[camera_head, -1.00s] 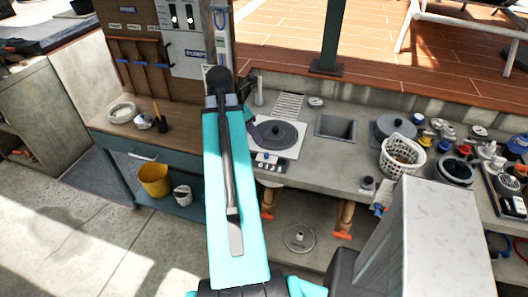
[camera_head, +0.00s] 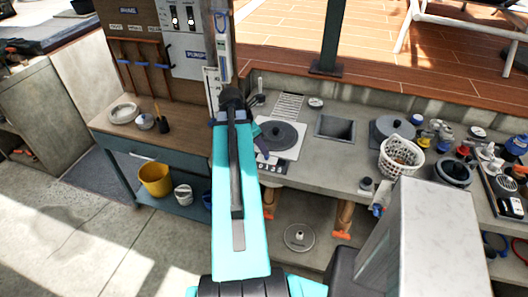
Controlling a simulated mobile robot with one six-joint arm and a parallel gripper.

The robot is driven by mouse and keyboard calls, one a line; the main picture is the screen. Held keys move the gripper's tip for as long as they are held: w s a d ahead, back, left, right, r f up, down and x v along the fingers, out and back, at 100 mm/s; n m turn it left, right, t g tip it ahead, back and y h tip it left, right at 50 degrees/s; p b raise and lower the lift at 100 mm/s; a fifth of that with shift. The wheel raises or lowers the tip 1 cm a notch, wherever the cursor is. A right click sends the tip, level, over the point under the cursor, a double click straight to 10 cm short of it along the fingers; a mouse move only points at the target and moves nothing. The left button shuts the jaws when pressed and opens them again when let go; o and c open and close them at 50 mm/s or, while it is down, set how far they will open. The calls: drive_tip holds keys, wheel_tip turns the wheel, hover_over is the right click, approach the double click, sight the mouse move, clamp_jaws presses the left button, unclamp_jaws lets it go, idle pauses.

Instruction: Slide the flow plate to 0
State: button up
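A dark round disc (camera_head: 281,135) sits on a pale square plate (camera_head: 291,154) on the counter, with small dark marks along the plate's front edge. I cannot tell whether this is the flow plate, and no 0 mark is readable. My teal arm reaches up the middle of the body camera view and bends at a dark joint beside the post. A grey-purple part that seems to be my gripper (camera_head: 262,143) shows just right of the arm, close to the disc's left side. My arm hides most of it, so its fingers and any contact cannot be made out.
A square sink (camera_head: 335,128), a second dark disc (camera_head: 392,129) and a white basket (camera_head: 401,157) are to the right on the counter. A tool panel (camera_head: 150,45) and wooden bench (camera_head: 125,138) stand left. A yellow bucket (camera_head: 156,180) is below the bench.

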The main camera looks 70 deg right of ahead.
sight(267, 158)
drive_tip(key=shift+p+x, duration=0.55)
drive_tip(key=shift+x, duration=1.95)
clamp_jaws()
